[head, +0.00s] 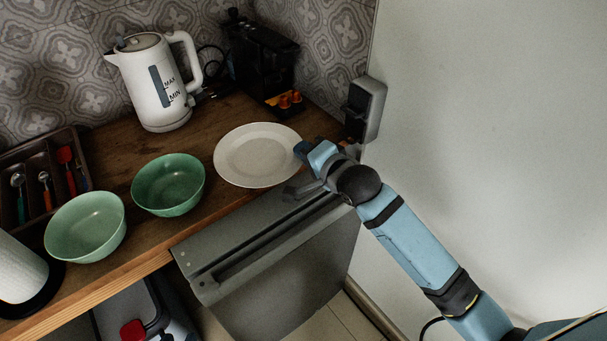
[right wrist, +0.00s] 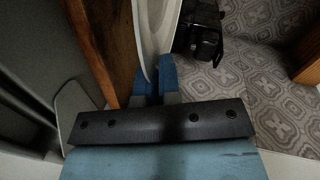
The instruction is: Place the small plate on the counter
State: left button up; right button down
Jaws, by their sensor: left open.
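The small plate (head: 258,153) is white and round, level or nearly so, over the wooden counter (head: 112,160) near its front edge. My right gripper (head: 306,152) reaches in from the right at the plate's right rim. In the right wrist view the plate (right wrist: 150,35) shows edge-on, and its rim runs between the close-set blue fingers of my right gripper (right wrist: 155,82). Whether the plate's far side touches the counter cannot be told. My left gripper is not in view.
Two green bowls (head: 168,185) (head: 85,226) stand left of the plate. A white kettle (head: 158,85) and a black coffee machine (head: 262,60) stand behind. A cutlery tray (head: 38,180) and paper roll (head: 18,272) are at left. A grey panel (head: 285,265) lies below the counter edge.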

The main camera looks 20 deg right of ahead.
jog(key=shift+f+b, duration=0.35)
jog(key=shift+f, duration=2.95)
jog(key=shift+f, duration=0.1)
jog(key=c, duration=1.3)
grip_release()
jog(key=shift+c, duration=0.2)
